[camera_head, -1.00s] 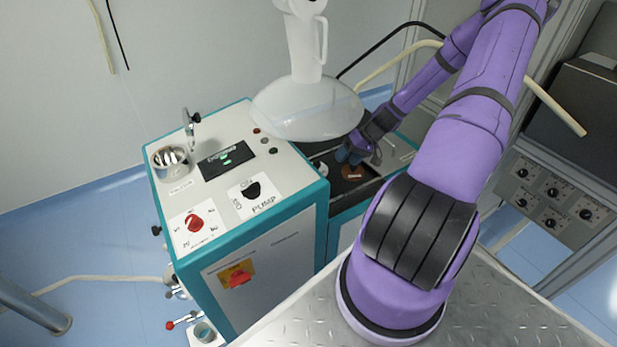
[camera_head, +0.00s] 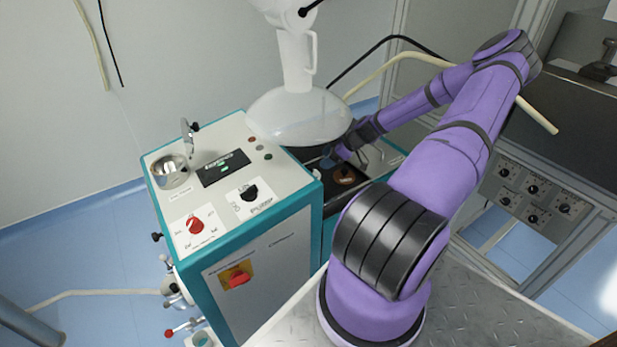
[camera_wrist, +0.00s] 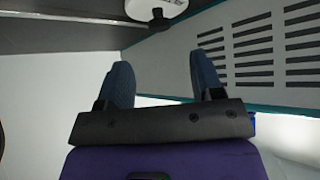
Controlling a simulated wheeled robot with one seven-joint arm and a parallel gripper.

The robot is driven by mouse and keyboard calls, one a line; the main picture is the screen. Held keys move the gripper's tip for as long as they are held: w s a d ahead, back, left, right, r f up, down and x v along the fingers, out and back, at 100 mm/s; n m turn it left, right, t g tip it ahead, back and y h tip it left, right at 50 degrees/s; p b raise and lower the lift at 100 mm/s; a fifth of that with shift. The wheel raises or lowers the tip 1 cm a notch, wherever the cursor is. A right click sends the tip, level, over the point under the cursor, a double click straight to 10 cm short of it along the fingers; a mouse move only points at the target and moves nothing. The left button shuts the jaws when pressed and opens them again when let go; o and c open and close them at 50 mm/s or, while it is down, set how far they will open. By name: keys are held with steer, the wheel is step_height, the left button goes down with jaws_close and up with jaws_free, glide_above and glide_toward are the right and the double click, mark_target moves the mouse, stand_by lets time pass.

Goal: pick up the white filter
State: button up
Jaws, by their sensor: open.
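My gripper (camera_wrist: 162,72) is open in the wrist view, with two blue fingers apart and nothing between them. A white rounded piece with a dark spot (camera_wrist: 157,8) shows at the top edge of that view, beyond the fingertips; it may be the white filter, but it is cut off. In the head view my gripper (camera_head: 333,157) is over the dark recessed bay of the teal machine, right beside the large glass vessel. A small pale thing (camera_head: 316,174) at the bay's left edge is too small to identify.
The white glass vessel (camera_head: 300,118) stands close to my gripper on its left. The machine's control panel (camera_head: 203,202) and a metal cup (camera_head: 170,169) lie farther left. A slotted panel (camera_wrist: 268,48) is at the right in the wrist view. A brown round part (camera_head: 346,174) sits in the bay.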

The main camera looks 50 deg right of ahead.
steer(key=x, duration=0.7)
steer(key=shift+w+f, duration=0.1)
steer(key=shift+f, duration=0.05)
steer(key=c, duration=1)
